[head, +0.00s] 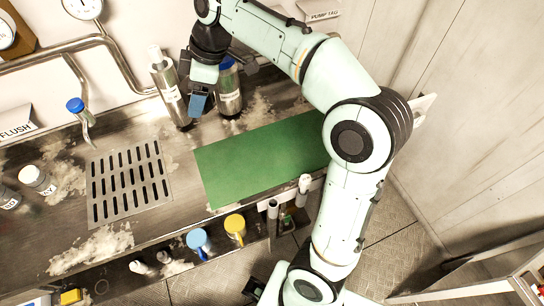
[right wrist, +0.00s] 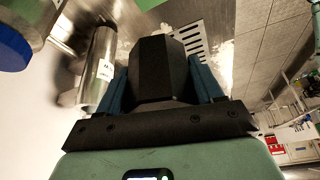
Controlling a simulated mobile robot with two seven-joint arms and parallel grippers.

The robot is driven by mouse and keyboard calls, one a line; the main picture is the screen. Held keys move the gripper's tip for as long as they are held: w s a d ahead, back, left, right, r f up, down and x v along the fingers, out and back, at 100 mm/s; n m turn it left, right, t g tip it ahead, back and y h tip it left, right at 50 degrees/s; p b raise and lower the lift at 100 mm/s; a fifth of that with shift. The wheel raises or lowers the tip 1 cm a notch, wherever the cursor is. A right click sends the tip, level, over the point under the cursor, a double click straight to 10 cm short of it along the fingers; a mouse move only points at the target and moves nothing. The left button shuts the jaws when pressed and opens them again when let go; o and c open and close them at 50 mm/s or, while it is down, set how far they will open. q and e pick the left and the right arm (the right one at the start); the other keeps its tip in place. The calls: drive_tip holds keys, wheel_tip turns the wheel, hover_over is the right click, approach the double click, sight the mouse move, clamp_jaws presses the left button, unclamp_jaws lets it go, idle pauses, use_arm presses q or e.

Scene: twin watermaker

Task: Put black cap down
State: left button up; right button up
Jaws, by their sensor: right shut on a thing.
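My right gripper (head: 198,104) is over the back of the steel counter, between two metal cylinders, with its fingers pointing down. In the right wrist view its blue fingers (right wrist: 160,85) are shut on the black cap (right wrist: 158,65), a dark faceted piece that fills the space between them. In the head view the cap is hidden behind the fingers. Whether it touches anything below cannot be told. The left gripper is not in view.
A metal cylinder with a white top (head: 168,92) stands left of the gripper, and a blue-capped cylinder (head: 230,98) right of it. A bare green mat (head: 258,160) lies in front, with a slotted drain (head: 128,182) to its left. Blue (head: 197,238) and yellow (head: 235,225) knobs are along the front edge.

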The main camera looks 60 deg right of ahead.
drive_tip(key=s+a+f+n+y+b, duration=0.1)
drive_tip(key=s+a+f+n, duration=0.1)
drive_tip(key=s+a+n, duration=0.15)
drive_tip(key=g+b, duration=0.1)
drive_tip(key=b, duration=0.1)
hover_over(219, 172)
drive_tip(key=s+d, duration=0.1)
drive_tip(key=shift+m, duration=0.25)
wheel_tip(219, 172, down, 15)
drive_tip(key=shift+d+r, duration=0.1)
drive_tip(key=shift+d, duration=0.05)
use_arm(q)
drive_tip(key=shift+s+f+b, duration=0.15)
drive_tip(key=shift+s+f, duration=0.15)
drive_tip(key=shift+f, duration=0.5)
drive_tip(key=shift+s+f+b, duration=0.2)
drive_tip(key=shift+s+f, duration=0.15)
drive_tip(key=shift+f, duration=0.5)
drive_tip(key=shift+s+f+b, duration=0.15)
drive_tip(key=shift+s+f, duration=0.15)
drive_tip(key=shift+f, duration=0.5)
use_arm(e)
drive_tip(key=shift+f, duration=2.7)
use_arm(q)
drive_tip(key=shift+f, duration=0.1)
use_arm(e)
drive_tip(key=shift+f, duration=0.1)
